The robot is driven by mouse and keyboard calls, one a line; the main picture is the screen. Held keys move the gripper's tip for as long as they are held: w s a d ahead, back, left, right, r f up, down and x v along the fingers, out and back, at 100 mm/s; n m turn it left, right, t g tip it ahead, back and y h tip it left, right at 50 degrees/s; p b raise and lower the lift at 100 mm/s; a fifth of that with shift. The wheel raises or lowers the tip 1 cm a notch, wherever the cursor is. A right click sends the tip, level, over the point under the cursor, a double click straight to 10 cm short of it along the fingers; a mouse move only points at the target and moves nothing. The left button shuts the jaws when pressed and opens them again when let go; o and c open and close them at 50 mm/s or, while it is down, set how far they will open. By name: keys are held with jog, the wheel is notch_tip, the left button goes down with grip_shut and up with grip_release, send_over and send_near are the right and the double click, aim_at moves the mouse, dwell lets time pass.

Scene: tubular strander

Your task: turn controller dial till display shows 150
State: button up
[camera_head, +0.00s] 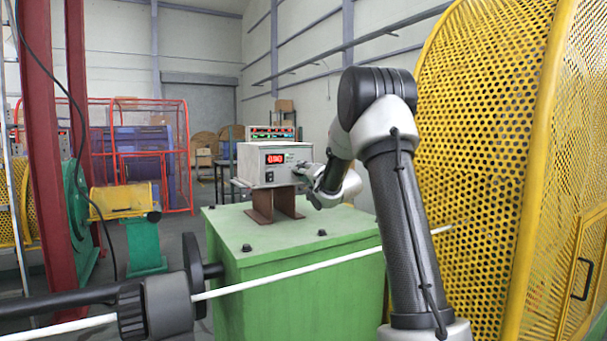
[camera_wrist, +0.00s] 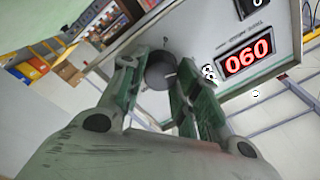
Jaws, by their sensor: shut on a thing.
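The controller (camera_head: 258,153) is a pale box with a red lit display, standing on brown supports on a green cabinet. In the wrist view the display (camera_wrist: 247,59) reads 060; in the head view its digits are too small to read surely. The dark round dial (camera_wrist: 160,71) sits on the panel beside the display, with a light mark on its face. My gripper (camera_wrist: 158,75) is shut on the dial, one green finger on each side. In the head view my gripper (camera_head: 308,172) is at the controller's right front, and the dial is hidden there.
The green cabinet (camera_head: 300,235) stands below the controller. A white rod (camera_head: 290,271) runs across in front of it. A large yellow perforated guard (camera_head: 490,150) stands close to my arm on the right. A red post (camera_head: 48,150) stands at the left.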

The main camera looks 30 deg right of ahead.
jog(key=shift+m+h, duration=0.3)
jog(key=shift+m, duration=3.5)
jog(key=o, duration=1)
jog(key=s, duration=1.2)
jog(key=shift+d+f, duration=0.2)
jog(key=shift+f, duration=0.15)
